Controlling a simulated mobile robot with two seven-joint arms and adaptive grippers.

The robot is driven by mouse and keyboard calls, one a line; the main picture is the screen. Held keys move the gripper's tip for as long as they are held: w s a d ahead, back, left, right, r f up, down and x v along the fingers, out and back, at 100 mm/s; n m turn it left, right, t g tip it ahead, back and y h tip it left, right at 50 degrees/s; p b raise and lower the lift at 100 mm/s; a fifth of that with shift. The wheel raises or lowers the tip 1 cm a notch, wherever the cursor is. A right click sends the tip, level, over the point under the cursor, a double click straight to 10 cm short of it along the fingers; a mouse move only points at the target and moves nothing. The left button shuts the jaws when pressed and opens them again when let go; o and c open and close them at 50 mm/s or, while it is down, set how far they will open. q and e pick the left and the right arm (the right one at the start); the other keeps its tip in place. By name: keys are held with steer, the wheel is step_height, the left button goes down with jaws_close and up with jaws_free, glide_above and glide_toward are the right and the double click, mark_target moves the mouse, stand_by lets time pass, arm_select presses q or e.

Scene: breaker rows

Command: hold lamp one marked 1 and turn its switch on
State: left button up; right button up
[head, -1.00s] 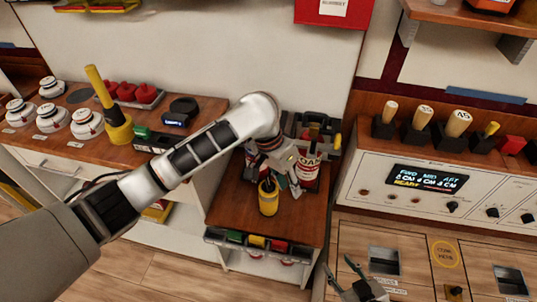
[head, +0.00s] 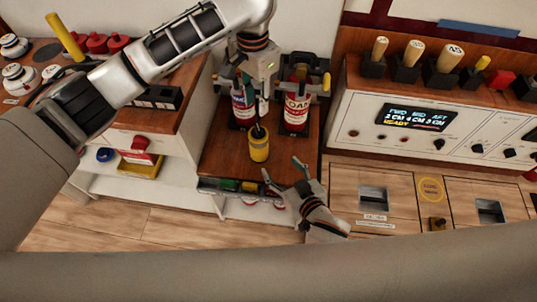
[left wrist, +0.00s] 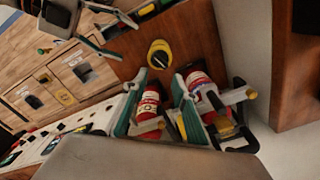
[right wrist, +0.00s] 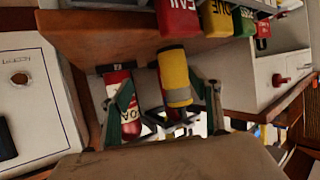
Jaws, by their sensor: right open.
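A small yellow cylinder with a dark top, seemingly the lamp (head: 259,147), stands upright near the front of the wooden stand. No mark 1 is legible on it. My left gripper (head: 251,92) hangs above and behind it with fingers spread, near two red extinguishers. In the left wrist view the lamp (left wrist: 160,55) is beyond the open fingers, apart from them. My right gripper (head: 283,170) is open and empty, low in front and to the right of the lamp. In the right wrist view the lamp (right wrist: 175,75) appears between the spread fingers, with no visible contact.
Red extinguishers (head: 297,113) in black holders stand close behind the lamp. Coloured labelled blocks (head: 229,185) line the stand's front edge. A panel with a display (head: 417,117) is on the right. A counter with white domed items (head: 20,77) is on the left.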

mark_target(256, 127)
steer(key=shift+t, duration=0.3)
steer(key=w+a, duration=0.1)
steer(key=w+a+r, duration=0.2)
steer(key=shift+a, duration=0.35)
steer(key=shift+a+x, duration=0.2)
steer(key=shift+x, duration=3.6)
steer(key=shift+s, duration=0.1)
steer(key=c, duration=1.6)
arm_select(q)
steer(key=o, duration=0.6)
steer(key=shift+c, duration=0.2)
arm_select(e)
steer(key=shift+c, duration=0.2)
arm_select(q)
steer(key=f+m, duration=0.2)
steer(key=f, duration=0.1)
steer(key=f+m, duration=0.2)
steer(key=f, duration=0.1)
steer(key=f+m, duration=0.2)
steer(key=f, duration=0.2)
steer(key=shift+a, duration=0.25)
